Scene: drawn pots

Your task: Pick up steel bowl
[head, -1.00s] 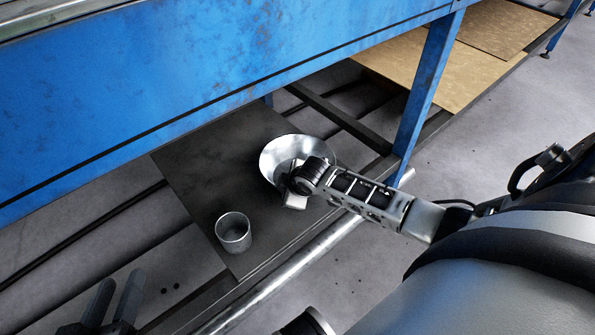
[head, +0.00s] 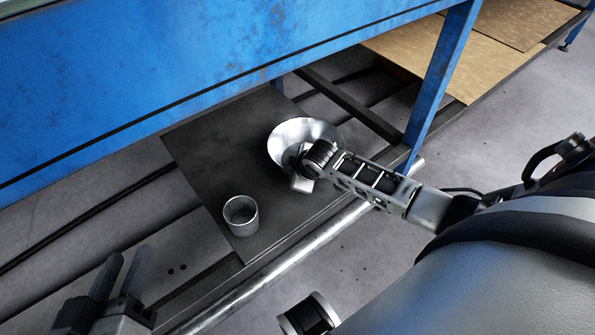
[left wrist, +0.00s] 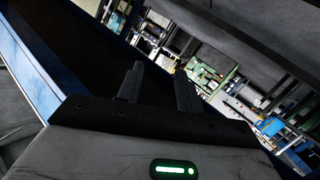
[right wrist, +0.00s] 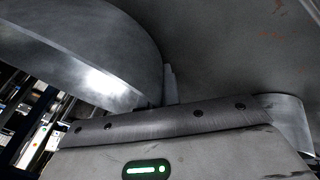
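The steel bowl (head: 290,133) is a shiny, wide, flared bowl on the dark lower shelf under the blue bench. My right gripper (head: 301,180) is at its near side, and my wrist covers part of the bowl. In the right wrist view the bowl's curved wall (right wrist: 85,50) fills the upper left. One finger of my right gripper (right wrist: 165,88) lies close against that wall; the other is hidden behind it. The gripper looks shut on the wall. My left gripper (head: 122,275) is at the lower left, empty, its fingers apart in the left wrist view (left wrist: 158,90).
A grey metal cup (head: 241,216) stands on the dark shelf (head: 205,150), left of and nearer than the bowl. A blue leg (head: 437,90) rises to the right of the bowl. A metal rail (head: 275,275) runs along the front. The blue bench side (head: 150,70) overhangs the shelf.

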